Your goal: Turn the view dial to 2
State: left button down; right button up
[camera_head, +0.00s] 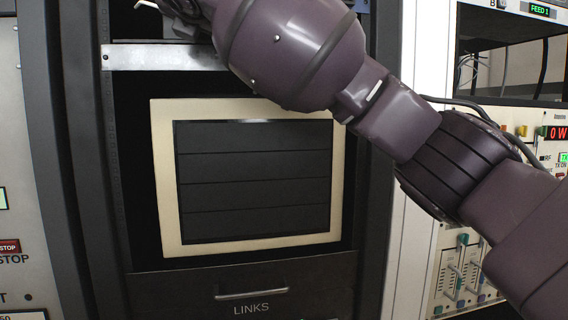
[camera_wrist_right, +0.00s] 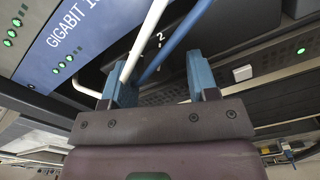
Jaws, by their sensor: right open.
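My right gripper (camera_wrist_right: 162,82) has its two blue fingers apart in the right wrist view, with a white cable and a blue cable crossing by the left finger and through the gap. A small white "2" (camera_wrist_right: 160,37) is marked on the dark panel beyond the fingers. I cannot make out the view dial itself in either view; it may be hidden by the fingers and cables or out of frame. In the head view my right arm reaches to the top left, and its gripper end is mostly cut off by the top edge. My left gripper is not in view.
A blue panel marked "GIGABIT" (camera_wrist_right: 85,40) with green lights is at the upper left of the wrist view. A small white block (camera_wrist_right: 242,73) is to the right of the fingers. In the head view, a beige-framed dark screen (camera_head: 160,190) stands above the "LINKS" drawer (camera_head: 180,290).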

jog(key=s+d+n+b, duration=0.3)
jog(key=s+n+b, duration=0.1)
jog(key=s, duration=0.6)
jog(key=w+d+f+m+y, duration=0.2)
jog(key=w+f+m, duration=0.3)
jog(key=f, duration=0.3)
jog(key=w+d+f+m+y, duration=0.2)
jog(key=w+d+f+m, duration=0.2)
jog(key=f, duration=0.5)
jog(key=w+d+f+m+y, duration=0.2)
jog(key=w+d+f+m, duration=0.1)
jog(key=w+f+m, duration=0.3)
jog(key=shift+w+d+f+m+g, duration=0.15)
jog(key=shift+f+m, duration=0.4)
jog(key=shift+f, duration=0.15)
jog(key=shift+w+d+f+m+g, duration=0.15)
jog(key=shift+f+m, duration=0.4)
jog(key=shift+f, duration=0.1)
jog(key=shift+d+f+m, duration=0.3)
jog(key=shift+f+m, duration=0.1)
